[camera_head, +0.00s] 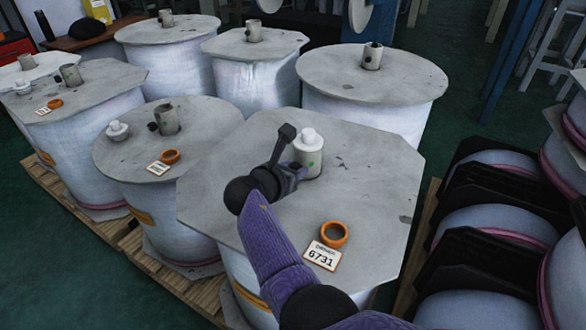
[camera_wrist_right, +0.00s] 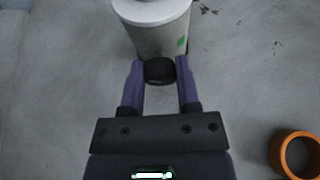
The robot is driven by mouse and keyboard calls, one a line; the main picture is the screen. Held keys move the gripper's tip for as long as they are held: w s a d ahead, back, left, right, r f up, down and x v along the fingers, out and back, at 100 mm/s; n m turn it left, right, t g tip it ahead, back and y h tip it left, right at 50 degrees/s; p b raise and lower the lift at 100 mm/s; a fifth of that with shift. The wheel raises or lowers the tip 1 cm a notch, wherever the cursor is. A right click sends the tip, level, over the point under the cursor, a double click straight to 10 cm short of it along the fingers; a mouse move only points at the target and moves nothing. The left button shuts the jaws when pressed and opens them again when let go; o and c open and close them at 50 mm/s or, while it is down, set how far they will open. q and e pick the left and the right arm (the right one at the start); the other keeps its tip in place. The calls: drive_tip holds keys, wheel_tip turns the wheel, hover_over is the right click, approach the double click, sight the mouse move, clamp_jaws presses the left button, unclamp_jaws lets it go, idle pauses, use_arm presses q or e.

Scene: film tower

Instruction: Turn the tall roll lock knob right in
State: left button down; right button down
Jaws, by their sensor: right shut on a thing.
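The tall roll stands at the front centre, with a grey eight-sided top plate (camera_head: 372,208). A grey core tube with a white cap (camera_head: 308,138) and a small green mark rises from the plate; the tube also shows in the right wrist view (camera_wrist_right: 160,38). A black lock knob (camera_wrist_right: 160,71) sits on the tube's near side. My right gripper (camera_head: 292,174) is beside the tube, its two purple fingers shut on the knob. In the head view the gripper hides the knob. How far in the knob sits cannot be told. My left gripper is out of view.
An orange ring (camera_head: 334,235) and a tag reading 6731 (camera_head: 322,256) lie on the same plate, near my forearm. Several other wrapped rolls with upright core tubes stand close behind and left. Black-edged rolls (camera_head: 500,215) are stacked at right.

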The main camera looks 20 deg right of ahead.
drive_tip(key=shift+r+m+p, duration=0.1)
drive_tip(key=shift+m+p, duration=0.2)
drive_tip(key=shift+p, duration=0.15)
drive_tip(key=shift+s+m+t+y+p, duration=0.1)
drive_tip(key=shift+m+t+y+p, duration=0.2)
drive_tip(key=shift+m+t+p, duration=0.15)
drive_tip(key=shift+m+t+y+p, duration=0.35)
drive_tip(key=shift+m+p, duration=0.2)
drive_tip(key=shift+m, duration=0.1)
drive_tip(key=shift+d+f+m+t, duration=0.1)
drive_tip(key=shift+f+m+t, duration=0.1)
drive_tip(key=shift+m+t, duration=0.35)
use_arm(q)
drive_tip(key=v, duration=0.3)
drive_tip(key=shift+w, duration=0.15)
use_arm(e)
drive_tip(key=shift+m+y, duration=0.25)
drive_tip(key=shift+m, duration=0.1)
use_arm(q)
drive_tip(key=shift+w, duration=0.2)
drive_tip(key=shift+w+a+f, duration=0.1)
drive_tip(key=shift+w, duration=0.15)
use_arm(e)
drive_tip(key=shift+s, duration=0.1)
